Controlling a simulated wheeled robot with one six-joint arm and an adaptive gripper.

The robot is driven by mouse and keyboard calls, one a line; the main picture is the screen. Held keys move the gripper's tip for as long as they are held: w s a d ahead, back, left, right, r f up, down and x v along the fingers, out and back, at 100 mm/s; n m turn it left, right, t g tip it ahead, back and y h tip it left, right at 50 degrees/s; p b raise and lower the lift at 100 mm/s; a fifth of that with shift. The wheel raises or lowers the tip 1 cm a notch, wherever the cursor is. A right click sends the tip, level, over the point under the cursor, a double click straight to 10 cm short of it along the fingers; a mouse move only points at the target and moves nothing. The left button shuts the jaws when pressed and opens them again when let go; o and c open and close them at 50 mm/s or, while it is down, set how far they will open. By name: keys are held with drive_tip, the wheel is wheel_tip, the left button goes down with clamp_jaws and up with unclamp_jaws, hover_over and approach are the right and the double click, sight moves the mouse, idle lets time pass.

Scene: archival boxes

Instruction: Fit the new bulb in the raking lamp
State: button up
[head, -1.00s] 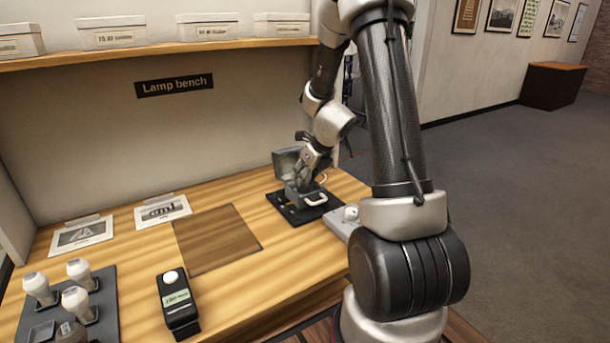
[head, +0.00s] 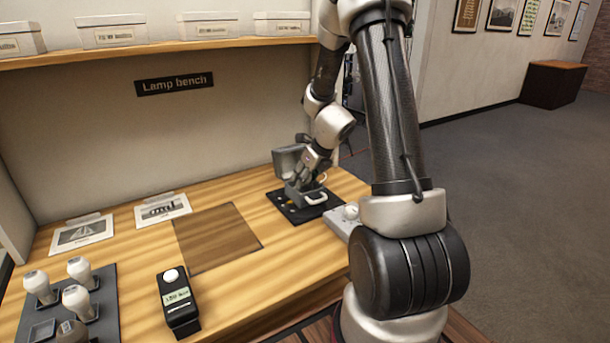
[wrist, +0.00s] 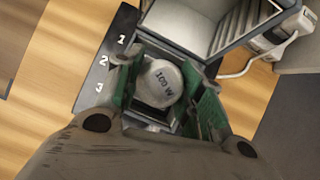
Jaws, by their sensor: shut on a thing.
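The raking lamp is a grey box-like housing (head: 298,194) with a raised lid (head: 288,160) and a pale handle. It stands on a black numbered plate (head: 285,208) at the right end of the bench. My gripper (head: 308,180) reaches down into the open housing.
A dark tray (head: 108,309) at the left front holds several white bulbs, a darker one (head: 70,333) and an empty square holder (head: 42,331). A black tester (head: 178,302) stands nearby. A brown mat (head: 217,238) lies clear mid-bench. A small pale unit (head: 341,221) sits beside the lamp.

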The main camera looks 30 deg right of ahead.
drive_tip(key=o, duration=0.7)
drive_tip(key=shift+r, duration=0.1)
drive_tip(key=v, duration=1)
drive_tip(key=shift+s+d+r, duration=0.1)
drive_tip(key=shift+s+r, duration=0.2)
